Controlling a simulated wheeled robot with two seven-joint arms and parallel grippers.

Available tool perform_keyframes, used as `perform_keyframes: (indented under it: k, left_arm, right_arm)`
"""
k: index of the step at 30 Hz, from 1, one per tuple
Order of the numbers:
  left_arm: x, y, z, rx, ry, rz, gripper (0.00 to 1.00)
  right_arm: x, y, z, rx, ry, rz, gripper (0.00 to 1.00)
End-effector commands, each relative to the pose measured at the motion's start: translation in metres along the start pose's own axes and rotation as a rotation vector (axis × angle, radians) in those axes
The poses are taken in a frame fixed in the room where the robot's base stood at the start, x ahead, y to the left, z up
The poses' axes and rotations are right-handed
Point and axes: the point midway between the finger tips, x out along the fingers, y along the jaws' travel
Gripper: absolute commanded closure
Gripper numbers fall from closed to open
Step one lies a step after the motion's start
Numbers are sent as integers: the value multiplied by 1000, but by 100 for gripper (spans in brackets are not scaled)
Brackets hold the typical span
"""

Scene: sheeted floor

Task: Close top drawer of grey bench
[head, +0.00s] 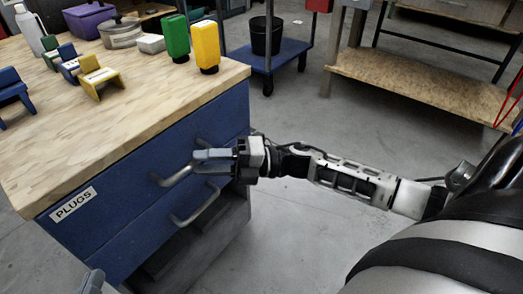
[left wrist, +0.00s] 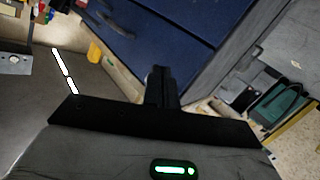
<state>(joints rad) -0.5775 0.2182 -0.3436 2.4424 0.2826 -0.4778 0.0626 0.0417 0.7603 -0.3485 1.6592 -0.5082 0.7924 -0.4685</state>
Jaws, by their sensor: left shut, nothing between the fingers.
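The bench (head: 125,95) has a pale wooden top and a blue front with a PLUGS label. Its top drawer (head: 120,185) looks about flush beneath the top; I see no open gap. The top drawer's grey bar handle (head: 172,180) is partly covered by my right gripper (head: 205,158), whose fingers are at the handle. I cannot tell if those fingers grip it. My left gripper (head: 92,281) is at the lower left edge, mostly cut off. In the left wrist view it (left wrist: 160,82) is shut and empty, with blue drawer fronts (left wrist: 150,35) beyond it.
A second handle (head: 197,206) sits lower on the bench, above a grey lower section. Green and yellow bottles (head: 206,48), small chairs (head: 98,78) and a pot (head: 121,34) stand on top. A blue cart (head: 280,55) stands behind.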

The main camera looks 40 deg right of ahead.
Motion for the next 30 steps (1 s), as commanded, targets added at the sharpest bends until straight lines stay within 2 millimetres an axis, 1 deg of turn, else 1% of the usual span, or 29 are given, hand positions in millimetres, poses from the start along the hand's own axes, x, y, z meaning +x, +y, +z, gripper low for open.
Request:
perform_keyframes:
  k: [1,3,9,12,15,18,21,30]
  left_arm:
    - [-1,0,-1,8,-4,-2,100]
    - [-1,0,-1,17,-11,-6,100]
    - [-1,-4,5,40,-37,-23,100]
    - [-2,-4,5,47,-42,-28,100]
    - [-2,-5,5,52,-45,-31,100]
    - [-2,-5,6,56,-49,-34,100]
    - [-2,-6,8,57,-53,-36,100]
    - [-2,-6,9,57,-56,-37,100]
  right_arm:
    - [-14,0,0,3,-2,-7,66]
    - [-32,0,0,3,-3,-7,66]
    - [-79,0,0,2,-3,-5,66]
    - [-98,0,1,1,-4,-4,66]
    - [-111,0,1,1,-3,-3,66]
    - [-119,0,0,0,-2,-1,66]
    - [-123,0,0,-1,-2,0,66]
    - [-124,0,1,-1,-2,0,66]
